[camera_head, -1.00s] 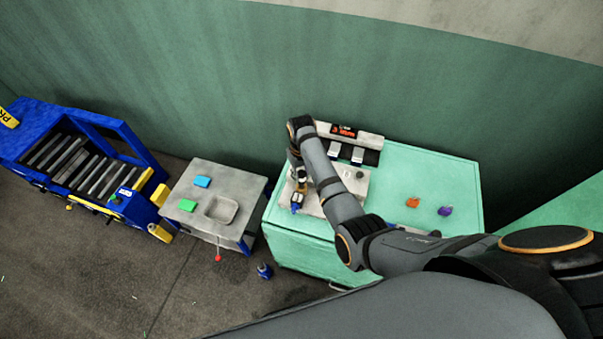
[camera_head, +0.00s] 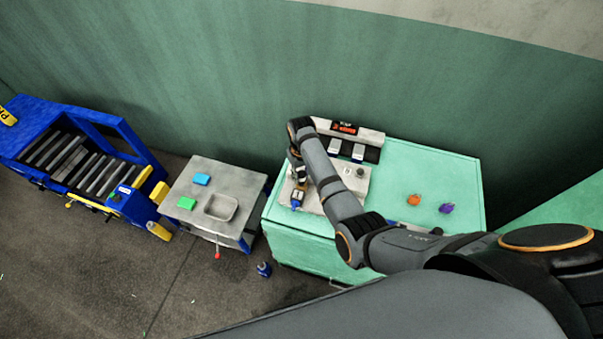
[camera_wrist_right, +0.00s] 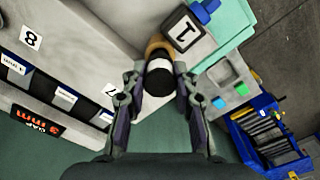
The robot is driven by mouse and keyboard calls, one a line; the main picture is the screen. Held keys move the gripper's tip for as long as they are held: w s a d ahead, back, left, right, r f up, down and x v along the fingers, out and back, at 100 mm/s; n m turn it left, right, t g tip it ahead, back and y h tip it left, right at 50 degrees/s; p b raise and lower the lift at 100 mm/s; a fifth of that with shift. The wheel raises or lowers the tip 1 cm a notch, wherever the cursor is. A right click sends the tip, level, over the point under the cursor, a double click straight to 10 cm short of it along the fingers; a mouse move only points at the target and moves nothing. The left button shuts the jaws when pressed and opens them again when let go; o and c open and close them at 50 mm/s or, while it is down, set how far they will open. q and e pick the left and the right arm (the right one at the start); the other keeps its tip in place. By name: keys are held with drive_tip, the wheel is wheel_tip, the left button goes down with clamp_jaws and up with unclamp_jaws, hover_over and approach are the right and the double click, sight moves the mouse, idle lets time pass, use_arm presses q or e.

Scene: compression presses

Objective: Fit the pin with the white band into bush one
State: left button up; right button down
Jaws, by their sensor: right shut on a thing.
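In the wrist view the pin (camera_wrist_right: 159,66), with a white band and a black end, stands between the fingers of my right gripper (camera_wrist_right: 159,76), which is shut on it. A brass-coloured ring (camera_wrist_right: 157,42), by the label "1" (camera_wrist_right: 185,31), shows just past the pin and seems to be bush one. The pin overlaps the ring in this view; I cannot tell whether its hidden far end is inside. In the head view my right gripper (camera_head: 298,177) is over the left end of the grey fixture plate (camera_head: 315,202), and the pin is too small to make out. My left gripper is out of view.
The fixture stands on a green bench (camera_head: 425,170). A sign panel (camera_head: 344,128) rises at its back. An orange piece (camera_head: 414,200) and a purple piece (camera_head: 446,208) lie on the right. A grey table (camera_head: 238,179) stands left, across a gap.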

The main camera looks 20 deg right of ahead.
sight(302, 174)
drive_tip(key=shift+f+b, duration=0.65)
drive_tip(key=shift+f, duration=0.5)
drive_tip(key=c, duration=1)
unclamp_jaws()
drive_tip(key=shift+o, duration=0.2)
wheel_tip(302, 174, up, 12)
